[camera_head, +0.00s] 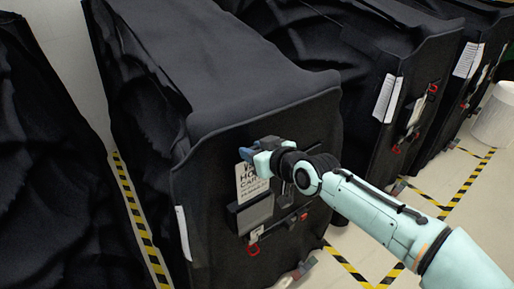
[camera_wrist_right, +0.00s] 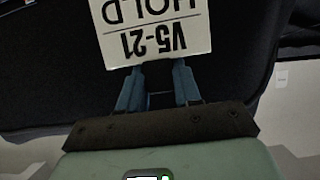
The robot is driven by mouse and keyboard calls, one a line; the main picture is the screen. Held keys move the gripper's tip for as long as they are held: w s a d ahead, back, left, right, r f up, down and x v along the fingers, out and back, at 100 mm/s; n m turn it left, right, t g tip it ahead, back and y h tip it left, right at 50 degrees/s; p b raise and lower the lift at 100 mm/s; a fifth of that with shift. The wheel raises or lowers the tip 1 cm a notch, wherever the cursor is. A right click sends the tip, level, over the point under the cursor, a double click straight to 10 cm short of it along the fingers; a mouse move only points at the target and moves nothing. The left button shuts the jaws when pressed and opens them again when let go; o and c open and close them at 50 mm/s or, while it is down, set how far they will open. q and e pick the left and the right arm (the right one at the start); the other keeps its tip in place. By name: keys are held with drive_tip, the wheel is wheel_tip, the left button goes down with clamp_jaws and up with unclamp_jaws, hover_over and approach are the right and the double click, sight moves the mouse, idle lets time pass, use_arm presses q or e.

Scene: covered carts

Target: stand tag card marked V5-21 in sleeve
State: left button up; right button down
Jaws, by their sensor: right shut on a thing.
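The white tag card (camera_head: 250,184) is at the front of the nearest covered cart. In the right wrist view the card (camera_wrist_right: 155,32) reads V5-21 and HOLD, upside down in the picture. My right gripper (camera_head: 262,152) is shut on the card's top edge; its blue fingers (camera_wrist_right: 159,78) show in the wrist view. The dark grey sleeve (camera_head: 253,214) is on the cart's front, just below the card. The card's lower edge meets the sleeve's top in the head view; I cannot tell whether it is inside. My left gripper is not in view.
The nearest cart (camera_head: 245,62) has a black cover. A red ring (camera_head: 253,250) hangs below the sleeve. More covered carts stand at left (camera_head: 45,175) and right (camera_head: 350,45). Yellow-black tape (camera_head: 137,215) marks the floor between them.

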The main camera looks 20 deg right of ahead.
sight(254, 180)
use_arm(q)
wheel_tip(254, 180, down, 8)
drive_tip(key=b, duration=0.8)
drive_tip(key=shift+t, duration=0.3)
use_arm(e)
drive_tip(key=shift+s+f, duration=0.15)
drive_tip(key=shift+f, duration=4.6)
use_arm(q)
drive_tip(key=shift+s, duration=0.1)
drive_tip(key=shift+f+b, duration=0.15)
drive_tip(key=shift+b, duration=0.2)
use_arm(e)
drive_tip(key=shift+f, duration=0.2)
